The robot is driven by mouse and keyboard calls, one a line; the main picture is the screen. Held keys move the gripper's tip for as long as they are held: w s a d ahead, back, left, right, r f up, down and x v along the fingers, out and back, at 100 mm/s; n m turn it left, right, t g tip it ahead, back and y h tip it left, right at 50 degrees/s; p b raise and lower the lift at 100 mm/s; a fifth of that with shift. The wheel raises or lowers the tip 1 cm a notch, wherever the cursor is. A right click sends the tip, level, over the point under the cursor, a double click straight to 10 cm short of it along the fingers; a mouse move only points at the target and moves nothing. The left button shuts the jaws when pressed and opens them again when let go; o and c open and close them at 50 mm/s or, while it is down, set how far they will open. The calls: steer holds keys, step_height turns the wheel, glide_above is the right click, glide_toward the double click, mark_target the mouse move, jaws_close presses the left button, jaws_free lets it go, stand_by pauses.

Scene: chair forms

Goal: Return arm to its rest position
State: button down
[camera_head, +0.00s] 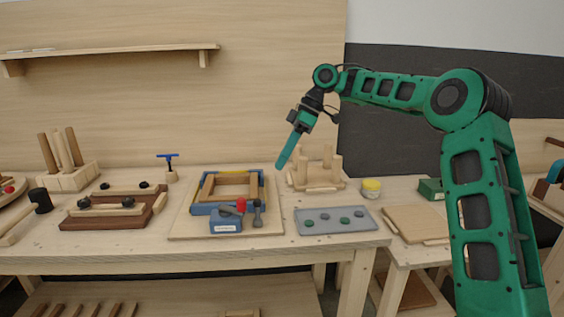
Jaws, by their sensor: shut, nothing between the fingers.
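My green arm rises at the right of the head view and bends over to the left. My gripper (284,161) hangs at its end, pointing down and slightly left. Its fingers are together with nothing between them. It is in the air in front of the wooden back panel, over or near the workbench (330,256). Its fingertips appear just above the right back corner of the board with the wooden frame (238,179). I cannot tell their exact height.
A grey tray with round pieces (308,228) and a small wooden chair form (326,177) stand right of the frame. A blue block with a red knob (226,219) sits at the frame's front. A yellow-lidded jar (371,188) stands farther right. A wooden shelf (110,48) is on the panel.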

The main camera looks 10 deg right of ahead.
steer(key=s+d+f+m+t+h, duration=0.1)
steer(key=s+d+f+m+h, duration=0.2)
steer(key=s+d+m, duration=0.8)
steer(key=s+d+f+m+h, duration=0.2)
steer(key=s+d+f+m, duration=0.15)
steer(key=s+d, duration=0.8)
steer(key=s+d+f+m, duration=0.2)
steer(key=s+f+m, duration=0.1)
steer(key=s, duration=0.8)
steer(key=s+d+f+m, duration=0.3)
steer(key=s+m, duration=0.2)
steer(key=s, duration=0.6)
steer(key=shift+s+d+h, duration=0.15)
steer(key=shift+s+h, duration=0.15)
steer(key=shift+h, duration=0.1)
steer(key=shift+f, duration=0.1)
